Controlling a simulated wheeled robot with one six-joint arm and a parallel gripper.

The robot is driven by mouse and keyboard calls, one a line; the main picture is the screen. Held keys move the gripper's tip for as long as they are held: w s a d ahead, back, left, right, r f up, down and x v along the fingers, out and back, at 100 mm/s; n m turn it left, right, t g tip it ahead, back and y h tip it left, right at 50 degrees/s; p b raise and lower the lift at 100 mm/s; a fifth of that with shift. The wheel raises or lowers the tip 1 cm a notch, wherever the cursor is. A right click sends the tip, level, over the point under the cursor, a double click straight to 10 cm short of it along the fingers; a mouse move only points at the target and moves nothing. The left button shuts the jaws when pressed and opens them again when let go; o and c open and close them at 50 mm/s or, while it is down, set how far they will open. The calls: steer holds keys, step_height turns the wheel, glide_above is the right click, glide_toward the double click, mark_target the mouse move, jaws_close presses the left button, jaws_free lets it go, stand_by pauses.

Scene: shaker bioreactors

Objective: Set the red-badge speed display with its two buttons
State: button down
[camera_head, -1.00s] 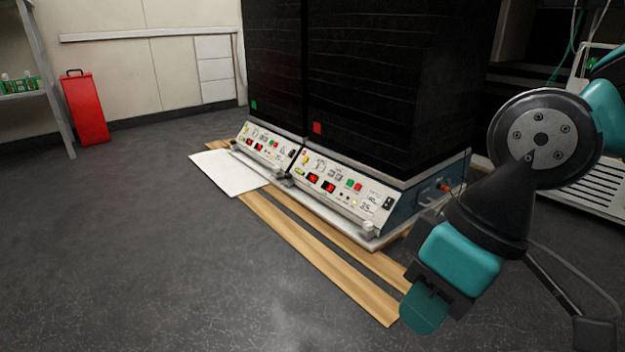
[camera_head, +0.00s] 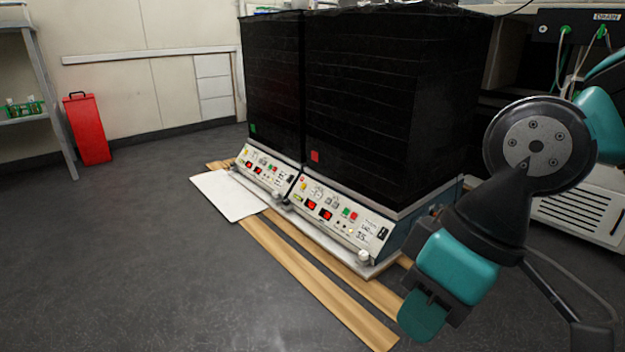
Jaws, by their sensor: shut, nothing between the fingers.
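Two black-covered shaker bioreactors stand side by side. The near one carries a red badge (camera_head: 314,156) on its cover. Its sloped white control panel (camera_head: 350,226) has two red lit displays (camera_head: 318,210) and a green and a red button (camera_head: 349,214). The digits are too small to read. The far shaker carries a green badge (camera_head: 253,128) and has a similar panel (camera_head: 262,171). My gripper (camera_head: 422,318) is teal and black, shut and empty. In the picture it is below and right of the red-badge panel, apart from it.
Wooden planks (camera_head: 300,272) lie on the floor along the front of the shakers. A white board (camera_head: 227,194) lies by the far shaker. A red case (camera_head: 88,128) stands by a shelf (camera_head: 47,95) at the left. The grey floor at left and front is clear.

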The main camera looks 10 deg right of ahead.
step_height(320, 180, up, 20)
steer(key=p, duration=1.7)
